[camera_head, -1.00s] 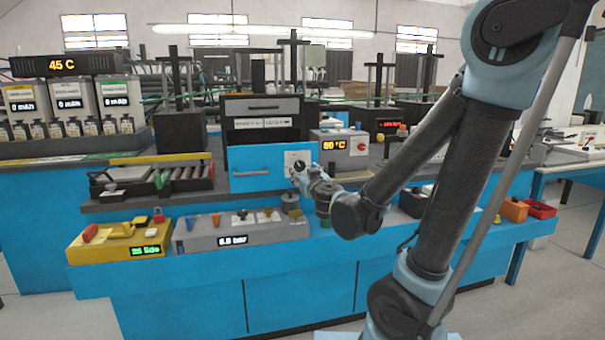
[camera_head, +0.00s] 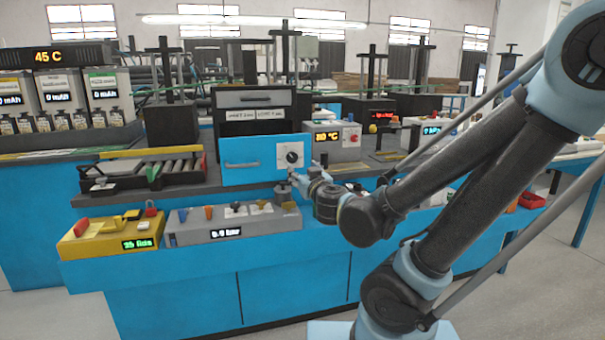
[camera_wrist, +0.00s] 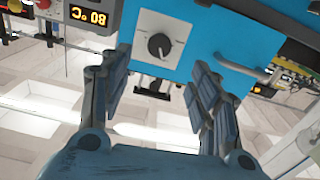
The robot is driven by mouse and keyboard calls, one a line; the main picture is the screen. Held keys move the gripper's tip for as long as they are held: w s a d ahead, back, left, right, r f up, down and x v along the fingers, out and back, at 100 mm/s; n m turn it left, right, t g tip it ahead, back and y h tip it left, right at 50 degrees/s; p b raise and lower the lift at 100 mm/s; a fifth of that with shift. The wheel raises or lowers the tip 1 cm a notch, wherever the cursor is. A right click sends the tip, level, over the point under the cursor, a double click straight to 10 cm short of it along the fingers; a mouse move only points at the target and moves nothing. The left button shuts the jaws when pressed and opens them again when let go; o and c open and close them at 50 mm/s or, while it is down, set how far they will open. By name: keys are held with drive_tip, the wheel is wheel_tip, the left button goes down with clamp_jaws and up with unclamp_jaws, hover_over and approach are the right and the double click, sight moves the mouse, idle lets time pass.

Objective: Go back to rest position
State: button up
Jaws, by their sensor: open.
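My gripper (camera_wrist: 155,75) is open and empty. In the wrist view its two fingers stand apart in front of a blue panel (camera_wrist: 210,32) with a dark round knob (camera_wrist: 159,46) on a white plate. In the head view my gripper (camera_head: 288,187) is small, just below the same knob (camera_head: 291,156) on the blue front panel (camera_head: 250,160) of a dark cabinet. The fingertips are hard to make out there. I cannot tell from the views whether they touch anything.
A grey box (camera_head: 230,232) and a yellow box (camera_head: 112,236) stand on the blue front ledge (camera_head: 300,262) below. A control box with a temperature display (camera_head: 333,140) is right of the cabinet. A rack of rollers (camera_head: 150,173) lies to the left. Floor in front is clear.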

drive_tip(key=s+d+f+m+g+h, duration=0.1)
drive_tip(key=d+f+m+g+h, duration=0.3)
drive_tip(key=d, duration=0.7)
drive_tip(key=s+d+f+m+g+h, duration=0.15)
drive_tip(key=d+f+h, duration=0.4)
drive_tip(key=d, duration=0.55)
drive_tip(key=s+f+g+y, duration=0.2)
drive_tip(key=s+f+g, duration=0.2)
drive_tip(key=s, duration=0.4)
drive_tip(key=s+f+n+g+y, duration=0.1)
drive_tip(key=s+f+g, duration=0.3)
drive_tip(key=s, duration=0.4)
drive_tip(key=shift+s+f+g+y, duration=0.35)
drive_tip(key=shift+g+y, duration=0.1)
drive_tip(key=shift+g, duration=0.3)
drive_tip(key=shift+w, duration=0.1)
